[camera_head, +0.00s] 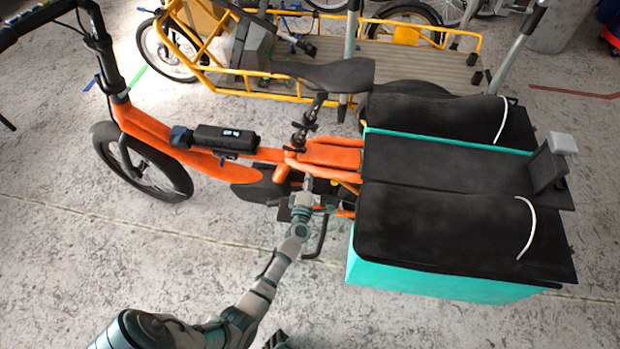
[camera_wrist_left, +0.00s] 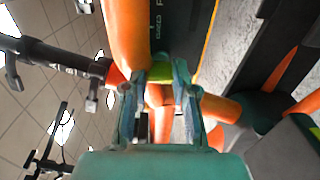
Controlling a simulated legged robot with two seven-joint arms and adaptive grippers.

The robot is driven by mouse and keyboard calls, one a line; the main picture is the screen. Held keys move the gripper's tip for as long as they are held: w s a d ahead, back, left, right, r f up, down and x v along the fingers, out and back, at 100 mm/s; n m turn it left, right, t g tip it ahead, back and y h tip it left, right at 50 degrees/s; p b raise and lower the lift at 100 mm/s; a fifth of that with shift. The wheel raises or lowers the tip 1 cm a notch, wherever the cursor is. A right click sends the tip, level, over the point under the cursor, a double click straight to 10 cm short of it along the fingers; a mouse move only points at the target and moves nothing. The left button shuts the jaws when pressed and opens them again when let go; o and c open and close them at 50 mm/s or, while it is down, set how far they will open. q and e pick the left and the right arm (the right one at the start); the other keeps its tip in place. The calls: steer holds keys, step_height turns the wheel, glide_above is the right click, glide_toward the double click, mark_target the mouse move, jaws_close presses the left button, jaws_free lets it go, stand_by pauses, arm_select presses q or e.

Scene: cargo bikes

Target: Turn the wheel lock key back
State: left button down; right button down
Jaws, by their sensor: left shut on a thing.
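The orange cargo bike (camera_head: 150,130) stands across the head view, with its front wheel at the left and teal cargo boxes (camera_head: 440,280) at the right. My left gripper (camera_head: 309,184) reaches up to the frame behind the seat tube, just left of the boxes. In the wrist view my left gripper (camera_wrist_left: 166,72) is shut, with a small yellow-green piece, apparently the wheel lock key (camera_wrist_left: 161,71), between its fingertips. Orange frame tubes (camera_wrist_left: 126,35) are close around the fingers. The lock body and the key's angle cannot be made out. My right gripper is not seen.
A black saddle (camera_head: 325,74) overhangs the frame above my left gripper. A black pedal crank and stand (camera_head: 318,238) are just below it. A yellow cargo bike (camera_head: 420,65) stands behind. The concrete floor (camera_head: 130,250) at the front left is clear.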

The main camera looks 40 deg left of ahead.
arm_select(q)
steer(key=shift+f, duration=0.15)
steer(key=c, duration=1.2)
jaws_free()
steer(key=shift+o, duration=1.4)
steer(key=v, duration=1.2)
steer(key=shift+f, duration=0.15)
